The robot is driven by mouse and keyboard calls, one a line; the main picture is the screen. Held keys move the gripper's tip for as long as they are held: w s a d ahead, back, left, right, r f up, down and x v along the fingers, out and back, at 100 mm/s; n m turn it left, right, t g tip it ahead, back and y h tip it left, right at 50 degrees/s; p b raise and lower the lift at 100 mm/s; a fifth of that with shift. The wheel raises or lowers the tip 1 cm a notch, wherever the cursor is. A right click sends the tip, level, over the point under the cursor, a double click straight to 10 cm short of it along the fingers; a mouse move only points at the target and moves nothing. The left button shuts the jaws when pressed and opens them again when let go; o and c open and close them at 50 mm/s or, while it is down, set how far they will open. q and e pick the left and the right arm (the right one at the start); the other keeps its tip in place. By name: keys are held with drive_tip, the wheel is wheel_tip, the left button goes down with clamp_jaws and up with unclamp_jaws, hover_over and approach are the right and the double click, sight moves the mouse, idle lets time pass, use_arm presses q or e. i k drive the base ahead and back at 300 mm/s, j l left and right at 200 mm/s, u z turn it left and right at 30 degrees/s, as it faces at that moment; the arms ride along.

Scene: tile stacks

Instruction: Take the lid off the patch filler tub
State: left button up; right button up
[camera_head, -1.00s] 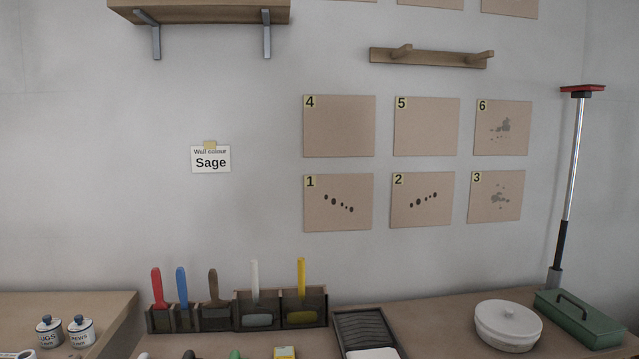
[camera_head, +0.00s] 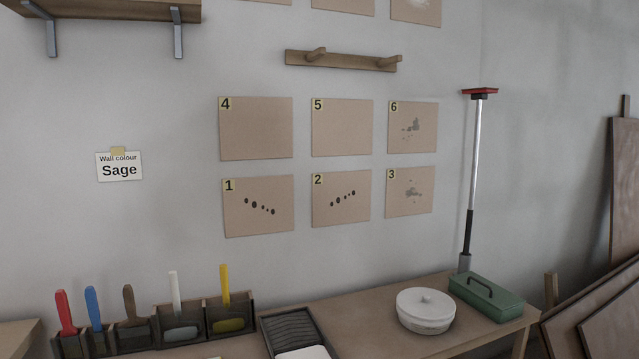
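A white round tub (camera_head: 427,322) with a lid stands on the bench at the right. Neither of my grippers is in view.
A green toolbox (camera_head: 486,297) stands just right of the tub, by a red-topped pole (camera_head: 474,170). A black tray (camera_head: 292,333) lies to its left. A holder (camera_head: 135,335) with several scrapers and brushes stands further left. Boards (camera_head: 622,190) lean at far right.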

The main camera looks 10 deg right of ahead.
sight(425, 304)
drive_tip(key=i+l+u, duration=0.1)
drive_tip(key=u, duration=0.3)
drive_tip(key=l+u, duration=0.65)
drive_tip(key=l, duration=0.5)
drive_tip(key=k+l+u, duration=0.1)
drive_tip(key=l+u, duration=0.15)
drive_tip(key=l, duration=2.1)
